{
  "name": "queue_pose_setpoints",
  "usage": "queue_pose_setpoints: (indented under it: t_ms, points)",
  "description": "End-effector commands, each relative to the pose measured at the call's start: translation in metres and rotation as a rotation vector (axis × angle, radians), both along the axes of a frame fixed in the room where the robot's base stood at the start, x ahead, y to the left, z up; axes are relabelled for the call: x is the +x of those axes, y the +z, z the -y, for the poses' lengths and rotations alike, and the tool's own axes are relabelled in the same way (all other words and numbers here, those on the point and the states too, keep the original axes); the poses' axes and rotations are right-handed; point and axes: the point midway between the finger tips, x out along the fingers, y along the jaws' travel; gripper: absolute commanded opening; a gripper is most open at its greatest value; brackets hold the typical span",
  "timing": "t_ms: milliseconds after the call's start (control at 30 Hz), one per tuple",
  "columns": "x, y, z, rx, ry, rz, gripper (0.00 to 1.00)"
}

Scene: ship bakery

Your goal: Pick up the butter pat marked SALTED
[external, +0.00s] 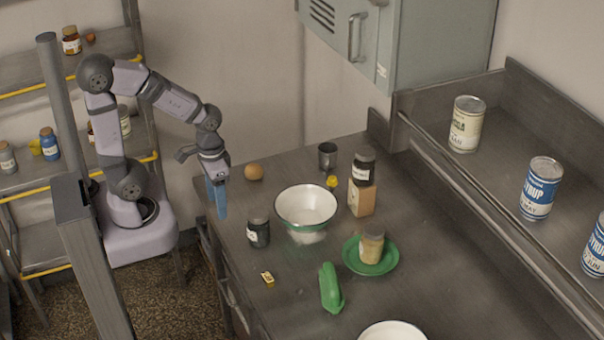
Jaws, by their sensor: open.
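A small yellow piece with a pale label (267,279) lies on the metal counter near its front edge, below the dark jar in the picture; it looks like a butter pat, but its marking is too small to read. A second small yellow thing (332,182) is near the wooden block; I cannot tell what it is or whether it is marked. My gripper (219,210) points down with blue fingers at the counter's left end. It is open and empty, apart from both yellow things.
A brown round item (254,172), metal cup (327,155), wooden block (361,199) topped by a jar, green plate (349,256) and green object (329,288) are around.

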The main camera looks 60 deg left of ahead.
Motion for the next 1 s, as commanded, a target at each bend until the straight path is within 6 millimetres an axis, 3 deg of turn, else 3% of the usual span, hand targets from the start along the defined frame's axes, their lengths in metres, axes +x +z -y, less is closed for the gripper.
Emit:
queue_pose_setpoints:
  t_ms: [167,467,667,867,1000]
  points:
    - [0.002,0.034,0.000,0.000,0.000,0.009,0.55]
    - [0.008,-0.005,-0.008,-0.182,0.516,-0.042,0.55]
    - [0.031,-0.028,-0.022,-0.409,1.036,-0.078,0.55]
    - [0.067,-0.036,-0.063,-0.738,1.593,-0.099,0.55]
    - [0.087,-0.031,-0.112,-1.018,1.923,-0.100,0.55]
